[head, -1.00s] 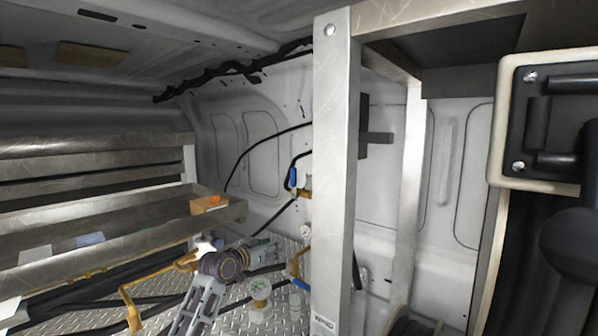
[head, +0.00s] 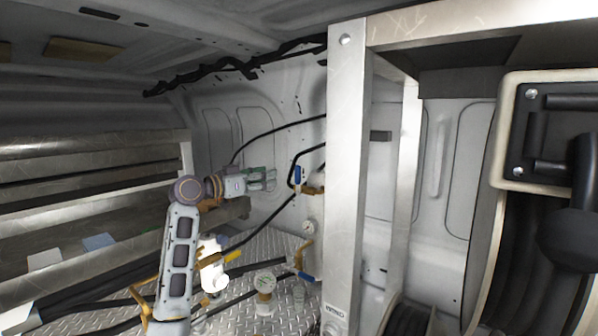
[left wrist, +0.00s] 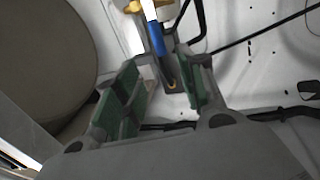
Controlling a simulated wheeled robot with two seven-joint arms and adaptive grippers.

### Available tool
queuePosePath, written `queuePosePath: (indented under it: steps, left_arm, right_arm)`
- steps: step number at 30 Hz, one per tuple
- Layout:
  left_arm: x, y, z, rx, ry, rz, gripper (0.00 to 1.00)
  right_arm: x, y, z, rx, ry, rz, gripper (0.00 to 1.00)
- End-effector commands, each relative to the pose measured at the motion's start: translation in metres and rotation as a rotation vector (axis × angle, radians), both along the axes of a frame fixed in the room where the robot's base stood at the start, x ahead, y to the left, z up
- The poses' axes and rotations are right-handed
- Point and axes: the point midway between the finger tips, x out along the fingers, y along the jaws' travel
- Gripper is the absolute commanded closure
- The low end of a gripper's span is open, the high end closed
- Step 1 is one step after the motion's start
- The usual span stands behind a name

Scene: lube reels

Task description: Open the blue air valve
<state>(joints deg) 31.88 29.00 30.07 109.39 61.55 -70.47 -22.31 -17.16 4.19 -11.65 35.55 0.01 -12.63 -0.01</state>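The blue air valve handle (head: 298,175) stands upright beside the metal post, on a brass fitting (head: 313,190) with a black hose. My left gripper (head: 270,179) is just left of the handle in the head view, pointing right toward it. In the left wrist view the blue handle (left wrist: 157,42) lies ahead, beyond and between the two green-padded fingers of my left gripper (left wrist: 160,92). The fingers are spread apart with nothing between their pads. I cannot tell the exact gap to the handle. My right gripper is not in view.
A metal post (head: 347,180) stands just right of the valve. Metal shelves (head: 90,170) line the left; a large hose reel (head: 540,220) fills the right.

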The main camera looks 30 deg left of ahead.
Motion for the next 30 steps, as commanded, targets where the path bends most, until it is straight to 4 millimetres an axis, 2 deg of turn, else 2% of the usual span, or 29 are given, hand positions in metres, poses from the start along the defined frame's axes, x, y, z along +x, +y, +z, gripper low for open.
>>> queuePosePath:
  steps: [8,14,30]
  left_arm:
    - [0.004,-0.001,0.000,-0.002,0.001,0.000,0.60]
    - [0.018,-0.005,0.001,-0.003,-0.001,-0.001,0.60]
    - [0.085,-0.024,0.002,-0.004,0.000,-0.001,0.60]
  right_arm:
    - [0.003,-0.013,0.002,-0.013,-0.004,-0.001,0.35]
    - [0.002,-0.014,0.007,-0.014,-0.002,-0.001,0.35]
    - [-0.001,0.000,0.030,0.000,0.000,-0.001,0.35]
